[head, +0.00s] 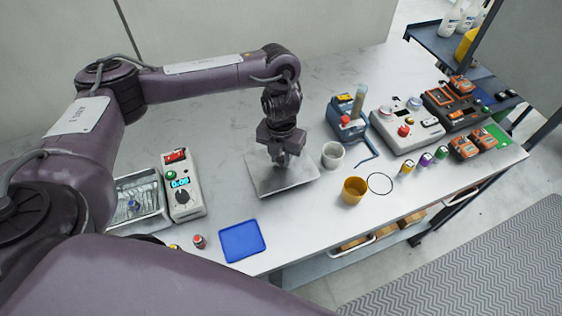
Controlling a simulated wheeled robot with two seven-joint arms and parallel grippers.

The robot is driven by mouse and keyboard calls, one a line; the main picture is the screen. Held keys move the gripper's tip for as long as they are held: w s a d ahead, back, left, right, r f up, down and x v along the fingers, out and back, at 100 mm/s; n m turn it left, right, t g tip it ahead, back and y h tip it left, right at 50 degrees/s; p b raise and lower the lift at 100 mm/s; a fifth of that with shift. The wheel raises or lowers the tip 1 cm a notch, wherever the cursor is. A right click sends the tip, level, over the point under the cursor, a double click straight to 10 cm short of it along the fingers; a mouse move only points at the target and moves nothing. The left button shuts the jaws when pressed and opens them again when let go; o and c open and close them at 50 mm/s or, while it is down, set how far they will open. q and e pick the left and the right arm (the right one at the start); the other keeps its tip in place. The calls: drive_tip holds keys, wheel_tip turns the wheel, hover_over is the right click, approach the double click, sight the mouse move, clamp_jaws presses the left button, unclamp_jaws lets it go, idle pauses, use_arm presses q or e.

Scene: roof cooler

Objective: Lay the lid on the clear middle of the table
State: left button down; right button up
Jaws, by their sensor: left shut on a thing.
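The lid (297,182) is a flat, square, pale metal plate near the middle of the white table (222,129). My left gripper (282,160) is above it, pointing down, and is shut on the lid's upper side. The exact grip is hidden by the fingers. The lid looks about level and low over the table; I cannot tell whether it touches the surface. My right gripper is not in view.
A metal bath (117,187) and a grey control box (183,190) stand left. A blue tray (242,240) lies at the front edge. A white cup (333,155), an orange cup (355,190) and a blue device (347,128) stand right of the lid. The table behind is clear.

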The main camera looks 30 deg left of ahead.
sight(281, 159)
use_arm(q)
wheel_tip(281, 159, down, 2)
drive_tip(key=shift+f, duration=0.15)
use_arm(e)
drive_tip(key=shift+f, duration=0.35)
use_arm(q)
drive_tip(key=shift+f+b, duration=0.1)
drive_tip(key=shift+b, duration=0.2)
drive_tip(key=c, duration=1.2)
unclamp_jaws()
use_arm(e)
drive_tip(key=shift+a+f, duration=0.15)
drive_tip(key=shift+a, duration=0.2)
use_arm(q)
drive_tip(key=shift+r+p, duration=0.3)
drive_tip(key=shift+r, duration=0.35)
wheel_tip(281, 159, up, 11)
drive_tip(key=p, duration=0.2)
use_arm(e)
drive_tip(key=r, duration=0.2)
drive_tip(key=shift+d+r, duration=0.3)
